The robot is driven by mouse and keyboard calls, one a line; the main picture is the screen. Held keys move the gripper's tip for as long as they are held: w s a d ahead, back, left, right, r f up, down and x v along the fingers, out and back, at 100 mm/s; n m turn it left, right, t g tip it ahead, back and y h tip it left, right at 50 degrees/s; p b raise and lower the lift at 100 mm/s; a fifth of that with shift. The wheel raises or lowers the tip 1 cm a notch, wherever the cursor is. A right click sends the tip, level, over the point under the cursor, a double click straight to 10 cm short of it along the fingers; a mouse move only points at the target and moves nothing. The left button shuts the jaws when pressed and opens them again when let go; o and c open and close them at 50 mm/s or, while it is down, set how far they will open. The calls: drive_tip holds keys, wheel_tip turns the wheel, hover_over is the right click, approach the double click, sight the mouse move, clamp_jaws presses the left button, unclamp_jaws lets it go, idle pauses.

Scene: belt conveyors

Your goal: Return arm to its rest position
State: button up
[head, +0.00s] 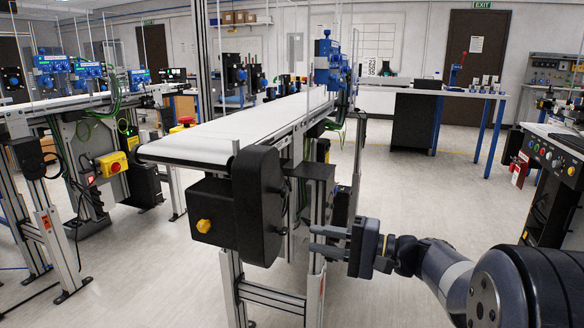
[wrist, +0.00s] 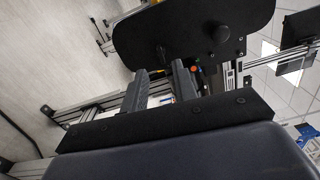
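My gripper (head: 328,240) reaches in from the lower right of the head view. Its two fingers point left toward the near end of the middle conveyor (head: 215,140), beside its aluminium legs and below belt height. In the wrist view my gripper (wrist: 160,80) shows two dark fingers standing apart with a gap between them. Nothing is held in the gap. The conveyor's black end cover (wrist: 190,35) lies just beyond the fingertips in the wrist view. I cannot tell the exact clearance to it.
A black motor box (head: 210,212) hangs under the belt end. Another conveyor (head: 70,100) stands at the left. A control desk (head: 555,150) is at the right, and a white table (head: 455,92) is behind. Open floor (head: 410,185) lies between the middle conveyor and the desk.

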sight(288, 231)
drive_tip(key=shift+m, duration=0.6)
drive_tip(key=x, duration=0.2)
drive_tip(key=p+x, duration=0.1)
drive_tip(key=x, duration=0.3)
drive_tip(key=shift+r+p, duration=0.3)
drive_tip(key=shift+r, duration=0.05)
drive_tip(key=m+p, duration=0.6)
drive_tip(key=p, duration=0.4)
drive_tip(key=shift+m, duration=0.4)
drive_tip(key=m+p, duration=0.4)
drive_tip(key=p, duration=0.2)
drive_tip(key=shift+m+p, duration=0.35)
drive_tip(key=shift+m, duration=0.05)
drive_tip(key=m+p, duration=0.4)
drive_tip(key=p, duration=0.1)
drive_tip(key=shift+w+p, duration=0.1)
drive_tip(key=shift+p, duration=0.2)
drive_tip(key=shift+s+d+f, duration=0.1)
drive_tip(key=shift+d, duration=0.3)
drive_tip(key=shift+s+d+f, duration=0.1)
drive_tip(key=shift+s+d, duration=0.05)
drive_tip(key=shift+d, duration=0.25)
drive_tip(key=shift+s+d, duration=0.2)
drive_tip(key=shift+d, duration=0.15)
